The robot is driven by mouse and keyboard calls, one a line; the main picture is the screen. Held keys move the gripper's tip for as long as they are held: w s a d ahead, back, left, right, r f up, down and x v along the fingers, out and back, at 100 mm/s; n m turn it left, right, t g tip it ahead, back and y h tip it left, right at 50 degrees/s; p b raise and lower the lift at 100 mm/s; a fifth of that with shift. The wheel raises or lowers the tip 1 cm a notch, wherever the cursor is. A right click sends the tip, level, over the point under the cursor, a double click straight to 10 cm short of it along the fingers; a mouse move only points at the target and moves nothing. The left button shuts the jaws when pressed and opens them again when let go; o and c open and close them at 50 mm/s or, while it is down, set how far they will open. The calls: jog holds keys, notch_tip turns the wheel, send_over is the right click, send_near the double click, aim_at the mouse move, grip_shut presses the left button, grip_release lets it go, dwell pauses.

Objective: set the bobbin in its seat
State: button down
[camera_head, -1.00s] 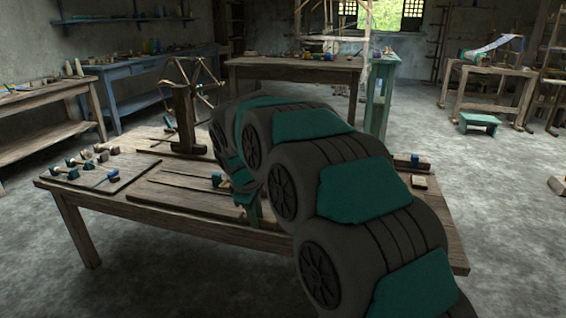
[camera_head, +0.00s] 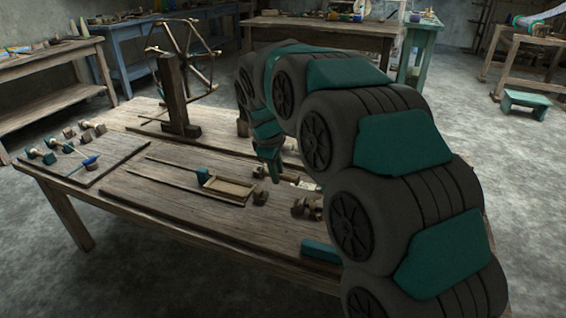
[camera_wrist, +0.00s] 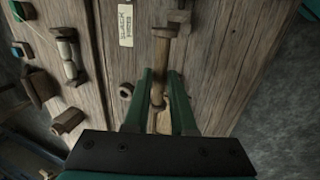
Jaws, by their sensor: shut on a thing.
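The bobbin (camera_wrist: 160,63), a slim wooden spool with a wider end, is held between the two teal fingers of my gripper (camera_wrist: 164,90) in the wrist view. It points away from the gripper above the wooden table. In the head view my gripper (camera_head: 272,171) reaches down over the right part of the table; the bobbin cannot be made out there. I cannot tell for sure which part is its seat. A wooden piece (camera_wrist: 180,17) stands just beyond the bobbin's far end in the wrist view, beside a pale lettered tag (camera_wrist: 125,25).
A wooden tray frame (camera_head: 232,187), a teal block (camera_head: 321,251) and small wooden blocks (camera_head: 306,207) lie on the table (camera_head: 180,210). A board (camera_head: 105,152) with several spools is at the left. A post (camera_head: 174,95) and a spoked wheel (camera_head: 190,55) stand behind.

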jog(key=shift+s+f+b, duration=0.1)
jog(key=shift+f+b, duration=1.05)
jog(key=shift+f, duration=2.3)
jog(key=c, duration=0.7)
grip_release()
jog(key=shift+r, duration=0.1)
jog(key=shift+b+v, duration=0.3)
jog(key=shift+v, duration=3.5)
